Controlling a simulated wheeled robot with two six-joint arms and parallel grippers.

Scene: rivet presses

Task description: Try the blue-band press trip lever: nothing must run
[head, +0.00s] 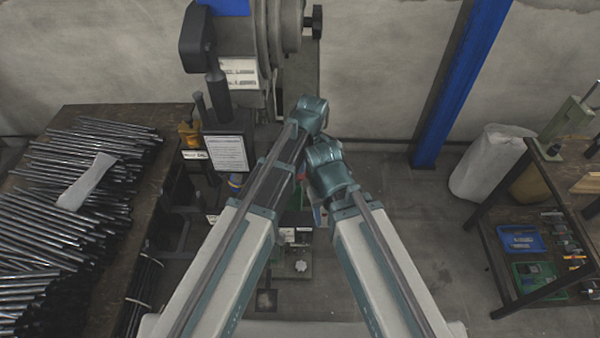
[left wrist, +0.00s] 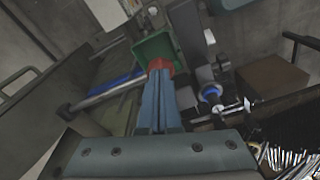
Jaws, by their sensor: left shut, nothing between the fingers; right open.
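My left gripper (left wrist: 160,76) is shut and empty, its two blue-grey fingers together. The tips lie at a red part (left wrist: 161,65) in front of a green box-shaped housing (left wrist: 154,48); I cannot tell whether they touch it. Whether this red part is the trip lever is not clear. A blue ring (left wrist: 210,92) sits on a dark fitting to the right. In the head view a press (head: 240,45) with a blue top and round grey wheel stands behind my arms. My arms cover its lower part, and neither gripper's fingertips can be made out there.
A table (head: 125,113) at the left carries many dark rods (head: 70,190). A placard (head: 228,153) stands at the press. A blue post (head: 455,90), a white sack (head: 490,160) and a bench (head: 515,255) with blue and green trays are at the right. Some floor is open before the bench.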

